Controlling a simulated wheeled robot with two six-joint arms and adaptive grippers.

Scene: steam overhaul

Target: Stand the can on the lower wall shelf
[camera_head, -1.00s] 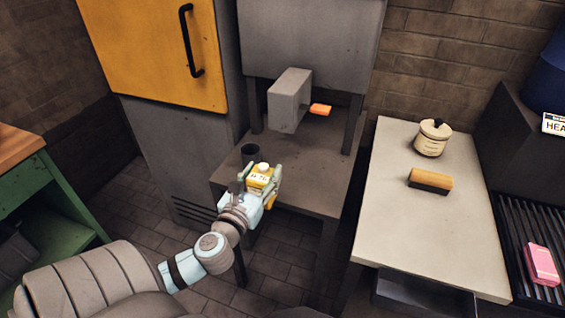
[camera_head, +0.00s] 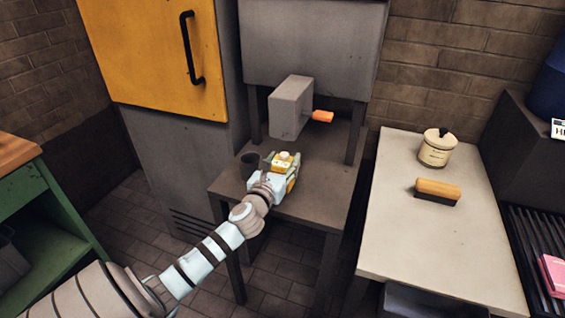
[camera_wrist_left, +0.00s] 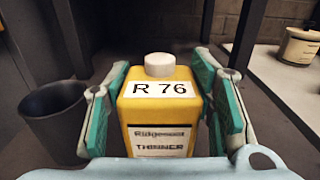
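The can is a yellow container with a white cap, marked "R 76" and "THINNER" in the left wrist view (camera_wrist_left: 160,112). In the head view the can (camera_head: 285,160) is over the dark table under the grey machine. My right gripper is not in view. No wall shelf shows in these views.
A dark cup (camera_head: 250,163) stands just left of the can on the dark table (camera_head: 310,205). A grey box with an orange handle (camera_head: 322,116) juts out above. A pale table (camera_head: 420,240) at right holds a lidded jar (camera_head: 436,149) and a brush (camera_head: 437,190).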

